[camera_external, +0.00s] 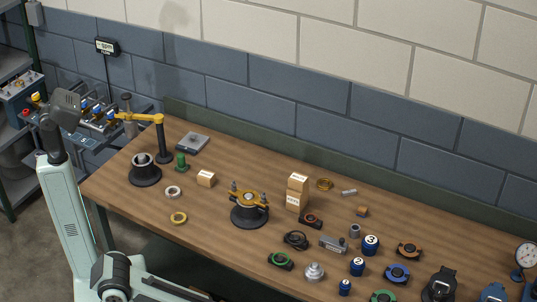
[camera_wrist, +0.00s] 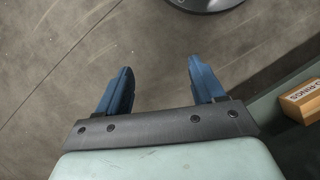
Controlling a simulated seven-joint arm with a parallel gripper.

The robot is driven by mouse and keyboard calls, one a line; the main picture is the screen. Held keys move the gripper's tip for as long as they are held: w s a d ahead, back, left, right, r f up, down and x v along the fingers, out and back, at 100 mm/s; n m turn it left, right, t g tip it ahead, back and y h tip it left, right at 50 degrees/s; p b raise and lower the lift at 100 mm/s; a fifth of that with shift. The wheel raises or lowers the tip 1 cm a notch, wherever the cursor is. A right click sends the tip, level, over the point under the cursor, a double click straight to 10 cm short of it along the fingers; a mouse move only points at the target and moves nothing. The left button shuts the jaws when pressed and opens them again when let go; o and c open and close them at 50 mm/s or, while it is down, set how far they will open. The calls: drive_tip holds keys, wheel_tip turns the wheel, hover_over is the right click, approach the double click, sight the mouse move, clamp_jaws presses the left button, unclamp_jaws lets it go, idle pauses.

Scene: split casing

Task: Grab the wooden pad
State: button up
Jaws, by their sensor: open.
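My gripper (camera_wrist: 158,64) shows in the wrist view, its two blue fingers apart with nothing between them. Behind the gap is bare grey-brown floor. I cannot make out the fingers in the external view. No piece is clearly a wooden pad.
An O-rings box (camera_wrist: 302,101) is at the wrist view's right. The bench's left front is clearer.

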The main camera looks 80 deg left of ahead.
drive_tip(key=w+d+r+n+t+h, duration=0.1)
drive_tip(key=w+d+r+n, duration=0.1)
drive_tip(key=w+d+r, duration=0.5)
drive_tip(key=w+d+r+n+t+h, duration=0.1)
drive_tip(key=w+d+r+n, duration=0.15)
drive_tip(key=w+d, duration=0.7)
drive_tip(key=w+d+r+n+t+h, duration=0.1)
drive_tip(key=w+d+r, duration=0.5)
drive_tip(key=w, duration=0.4)
drive_tip(key=w+d+r+n+h, duration=0.1)
drive_tip(key=w+d+r, duration=0.45)
drive_tip(key=r, duration=0.35)
drive_tip(key=w+d+r+n+t+h, duration=0.1)
drive_tip(key=w+d+r, duration=0.45)
drive_tip(key=r, duration=0.45)
drive_tip(key=w+d+r+n+h, duration=0.1)
drive_tip(key=w+d+r, duration=0.45)
drive_tip(key=r, duration=0.35)
drive_tip(key=w+a+r+t, duration=0.1)
drive_tip(key=w+a+r, duration=0.6)
drive_tip(key=a, duration=0.2)
wheel_tip(320, 180, up, 9)
drive_tip(key=m+y, duration=0.3)
drive_tip(key=y, duration=0.4)
hover_over(363, 208)
drive_tip(key=shift+g, duration=0.3)
wheel_tip(363, 208, down, 13)
drive_tip(key=shift+s+d+f, duration=0.1)
drive_tip(key=shift+s, duration=0.05)
